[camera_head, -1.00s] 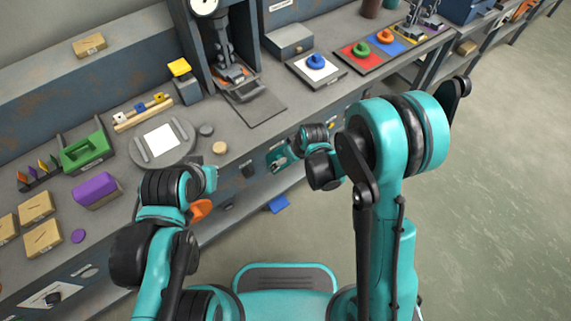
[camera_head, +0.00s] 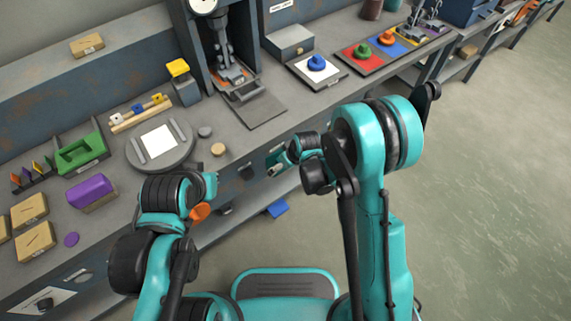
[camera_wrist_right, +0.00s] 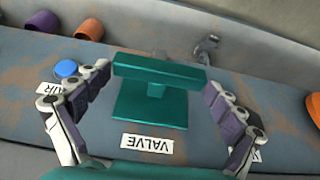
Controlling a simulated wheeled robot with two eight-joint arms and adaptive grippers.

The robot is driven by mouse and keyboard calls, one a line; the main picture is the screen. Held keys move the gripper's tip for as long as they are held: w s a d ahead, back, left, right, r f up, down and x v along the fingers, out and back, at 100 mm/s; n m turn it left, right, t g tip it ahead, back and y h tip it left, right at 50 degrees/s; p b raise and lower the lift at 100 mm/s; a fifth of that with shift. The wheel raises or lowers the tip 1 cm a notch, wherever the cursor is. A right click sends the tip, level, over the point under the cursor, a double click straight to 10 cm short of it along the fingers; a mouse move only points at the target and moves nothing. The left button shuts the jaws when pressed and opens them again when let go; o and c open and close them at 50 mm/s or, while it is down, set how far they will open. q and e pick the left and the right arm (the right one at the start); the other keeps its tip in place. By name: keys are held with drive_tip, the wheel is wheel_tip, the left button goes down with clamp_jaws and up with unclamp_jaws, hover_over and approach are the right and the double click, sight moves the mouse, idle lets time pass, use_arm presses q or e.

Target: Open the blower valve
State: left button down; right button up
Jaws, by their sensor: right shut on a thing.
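The valve handle is a teal crossbar (camera_wrist_right: 158,70) on a short stem and square plate, above a label reading VALVE. My right gripper (camera_wrist_right: 158,80) has one finger at each end of the crossbar and is shut on it. In the head view, my right gripper (camera_head: 279,163) is at the bench's front face, where the handle is mostly hidden or too small to make out. My left arm ends near the bench's front edge on the left; its gripper (camera_head: 208,185) is too unclear to judge its fingers.
In the wrist view, a blue button (camera_wrist_right: 66,68) sits left of the handle near a label reading AIR. The bench top holds a round plate (camera_head: 184,146), a green tray (camera_head: 80,153), a purple block (camera_head: 90,191) and a press (camera_head: 223,45). Open floor lies right.

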drive_tip(key=y, duration=0.1)
drive_tip(key=g+y, duration=0.1)
drive_tip(key=d+m+g+y, duration=0.1)
drive_tip(key=shift+w+f, duration=0.1)
drive_tip(key=shift+w, duration=0.25)
drive_tip(key=y, duration=0.1)
drive_tip(key=g+y, duration=0.2)
drive_tip(key=y, duration=0.1)
drive_tip(key=shift+w+d+f+m, duration=0.25)
drive_tip(key=shift+f+m, duration=0.05)
drive_tip(key=shift+m, duration=0.1)
drive_tip(key=g+y, duration=0.1)
drive_tip(key=m+g+y, duration=0.1)
drive_tip(key=y, duration=0.1)
drive_tip(key=shift+w+d+f, duration=0.1)
drive_tip(key=shift+d+f, duration=0.05)
drive_tip(key=shift+f, duration=0.15)
drive_tip(key=shift+d+f+m+g+y, duration=0.1)
drive_tip(key=shift+f+m+g+y, duration=0.15)
drive_tip(key=shift+y, duration=0.6)
drive_tip(key=shift+f+m+g+y, duration=0.1)
drive_tip(key=shift+m+g+y, duration=0.25)
drive_tip(key=shift+y, duration=0.5)
drive_tip(key=o, duration=0.8)
